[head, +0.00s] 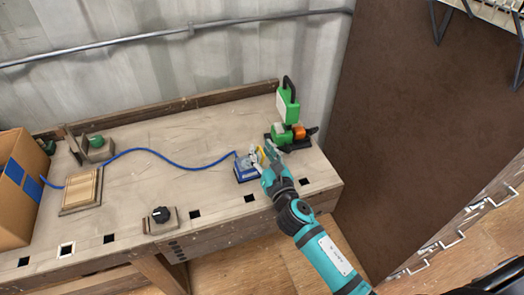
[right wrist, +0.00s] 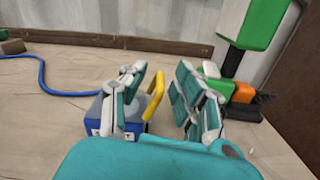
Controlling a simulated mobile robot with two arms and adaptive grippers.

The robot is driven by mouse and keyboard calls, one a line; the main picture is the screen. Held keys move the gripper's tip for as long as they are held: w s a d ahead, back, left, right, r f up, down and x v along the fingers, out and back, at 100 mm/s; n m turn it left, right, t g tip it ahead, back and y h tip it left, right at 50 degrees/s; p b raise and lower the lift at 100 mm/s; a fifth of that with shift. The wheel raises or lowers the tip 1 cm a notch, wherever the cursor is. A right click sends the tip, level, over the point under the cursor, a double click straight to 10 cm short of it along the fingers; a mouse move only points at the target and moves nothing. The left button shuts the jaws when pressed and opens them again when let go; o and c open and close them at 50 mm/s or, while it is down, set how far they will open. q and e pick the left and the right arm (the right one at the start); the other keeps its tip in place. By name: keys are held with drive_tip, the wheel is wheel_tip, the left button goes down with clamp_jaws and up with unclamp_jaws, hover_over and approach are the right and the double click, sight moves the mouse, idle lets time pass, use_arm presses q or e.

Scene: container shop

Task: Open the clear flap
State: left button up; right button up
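A small blue box (head: 246,174) with a pale top sits near the right end of the workbench. It also shows in the right wrist view (right wrist: 96,128), partly behind a finger. A yellow handle (right wrist: 154,96) stands up at its right side. The clear flap cannot be made out distinctly; the fingers cover much of the box top. My right gripper (head: 266,163) is at the box's right side. In the right wrist view the gripper (right wrist: 165,95) has its fingers apart, with the yellow handle between them, nearer the left finger. My left gripper is not in view.
A blue cable (head: 165,157) runs left from the box across the bench (head: 195,130). A green and orange device (head: 288,122) stands just behind my right gripper. A black knob (head: 161,214), a wooden panel (head: 82,189) and a cardboard box (head: 18,190) are further left. The bench middle is mostly clear.

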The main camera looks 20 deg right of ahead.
drive_tip(key=shift+c, duration=0.4)
clamp_jaws()
